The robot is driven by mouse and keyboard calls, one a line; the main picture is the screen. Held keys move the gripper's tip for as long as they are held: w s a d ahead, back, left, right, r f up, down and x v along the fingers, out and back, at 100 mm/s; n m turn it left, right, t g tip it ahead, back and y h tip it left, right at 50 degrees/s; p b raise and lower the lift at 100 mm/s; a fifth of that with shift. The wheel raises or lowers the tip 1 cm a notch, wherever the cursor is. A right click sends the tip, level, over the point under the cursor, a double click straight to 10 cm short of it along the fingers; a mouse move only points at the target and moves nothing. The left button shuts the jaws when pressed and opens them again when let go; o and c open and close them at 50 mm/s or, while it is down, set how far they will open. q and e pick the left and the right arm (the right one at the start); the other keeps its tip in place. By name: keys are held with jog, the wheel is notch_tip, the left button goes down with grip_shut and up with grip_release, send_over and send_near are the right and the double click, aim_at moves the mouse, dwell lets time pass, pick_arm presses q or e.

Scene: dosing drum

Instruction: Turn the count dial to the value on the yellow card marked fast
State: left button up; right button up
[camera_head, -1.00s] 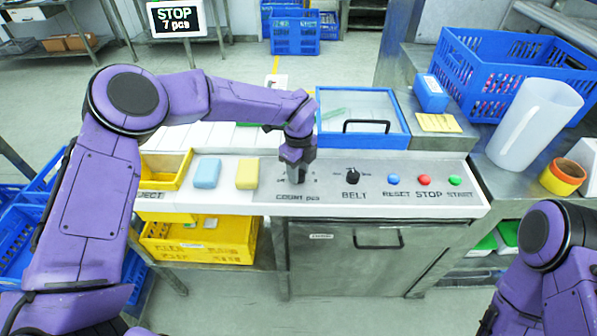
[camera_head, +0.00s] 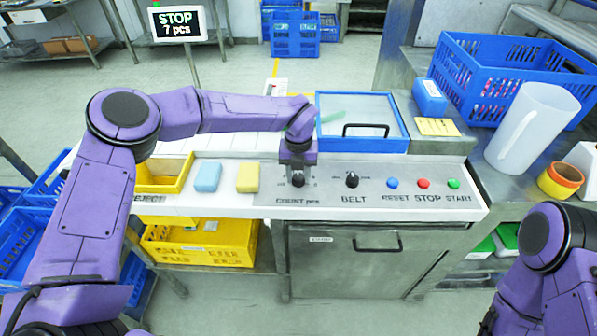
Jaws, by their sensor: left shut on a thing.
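The count dial (camera_head: 297,181) is a small dark knob on the grey control panel, above the label "COUNT pcs". My left gripper (camera_head: 297,172) points down over it and is shut on the dial; the fingers and wrist hide most of the dial and its scale. A yellow card (camera_head: 437,126) with small print, too small to read, lies on the metal surface at the right. The display (camera_head: 178,25) at the back left reads "STOP 7 pcs". My right gripper is out of view; only my right arm shows at the lower right.
The belt knob (camera_head: 352,180) and the reset (camera_head: 392,183), stop (camera_head: 423,184) and start (camera_head: 453,184) buttons sit right of the dial. A blue-framed lid (camera_head: 362,98) stands behind. Blue and yellow blocks (camera_head: 207,177) lie at the left. A white jug (camera_head: 530,128) stands right.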

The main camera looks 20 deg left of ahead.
aim_at(298, 176)
pick_arm(q)
jog(key=m+p, duration=0.2)
jog(key=m, duration=0.5)
jog(key=shift+r, duration=0.15)
jog(key=m+p, duration=0.1)
jog(key=m, duration=0.5)
jog(key=shift+w, duration=0.1)
jog(key=shift+m, duration=0.3)
jog(key=o, duration=1)
jog(key=shift+o, duration=0.2)
jog(key=shift+r, duration=0.25)
notch_tip(298, 176, up, 10)
jog(key=b, duration=0.2)
